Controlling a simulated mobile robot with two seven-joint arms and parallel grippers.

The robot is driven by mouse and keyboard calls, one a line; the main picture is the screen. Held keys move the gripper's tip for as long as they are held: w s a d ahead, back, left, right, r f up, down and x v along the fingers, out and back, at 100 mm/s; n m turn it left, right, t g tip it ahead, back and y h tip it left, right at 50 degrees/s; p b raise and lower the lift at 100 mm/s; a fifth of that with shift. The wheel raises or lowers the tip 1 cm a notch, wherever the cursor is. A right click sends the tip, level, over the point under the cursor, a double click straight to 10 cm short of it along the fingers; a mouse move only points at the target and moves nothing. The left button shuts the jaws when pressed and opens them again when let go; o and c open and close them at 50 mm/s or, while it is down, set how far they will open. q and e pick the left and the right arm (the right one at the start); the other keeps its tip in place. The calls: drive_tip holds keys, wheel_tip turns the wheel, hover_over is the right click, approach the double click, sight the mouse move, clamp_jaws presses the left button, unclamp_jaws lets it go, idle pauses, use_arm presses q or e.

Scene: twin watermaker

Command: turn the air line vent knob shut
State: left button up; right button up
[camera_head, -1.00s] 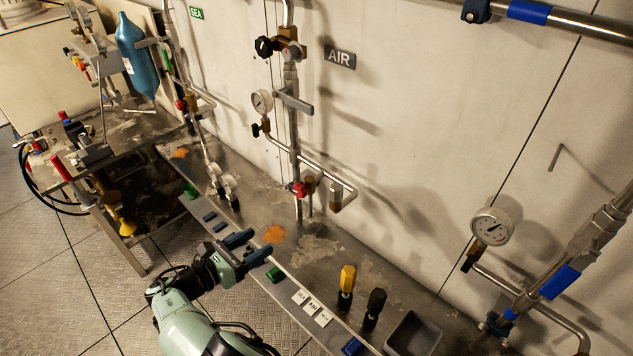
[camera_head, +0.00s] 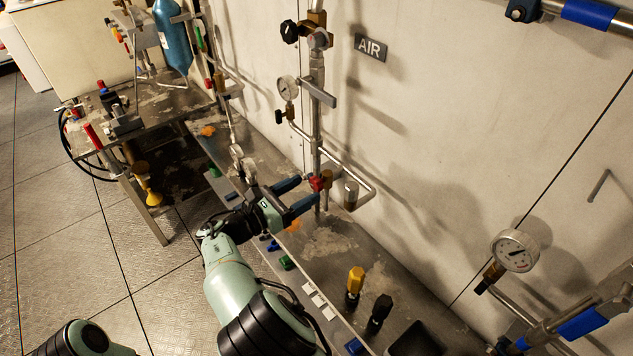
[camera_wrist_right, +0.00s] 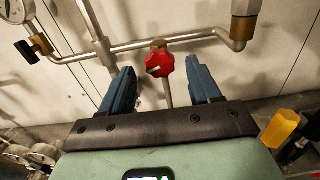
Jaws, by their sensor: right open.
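The red knob (camera_head: 316,184) sits on a brass valve low on the air line, under the AIR sign (camera_head: 370,47). My right gripper (camera_head: 306,191) is open in front of it, with its two blue fingers pointing toward the wall. In the right wrist view the red knob (camera_wrist_right: 160,66) lies between the open fingertips (camera_wrist_right: 161,80), with a visible gap on each side. The fingers do not look closed on it. I cannot tell how far the knob is turned. My left gripper is out of view.
The air pipe (camera_head: 317,110) rises behind the fingers, with a pressure gauge (camera_head: 287,88) to its left. A horizontal pipe with an elbow runs close behind the knob. A yellow-topped fitting (camera_head: 355,283) and a black one (camera_head: 379,312) stand on the bench.

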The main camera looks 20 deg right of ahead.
sight(314, 185)
drive_tip(key=x, duration=0.4)
drive_tip(key=shift+w+d, duration=0.2)
drive_tip(key=shift+d, duration=0.15)
drive_tip(key=c, duration=1)
drive_tip(key=shift+m, duration=0.7)
drive_tip(key=o, duration=1)
drive_tip(key=shift+s+a, duration=0.1)
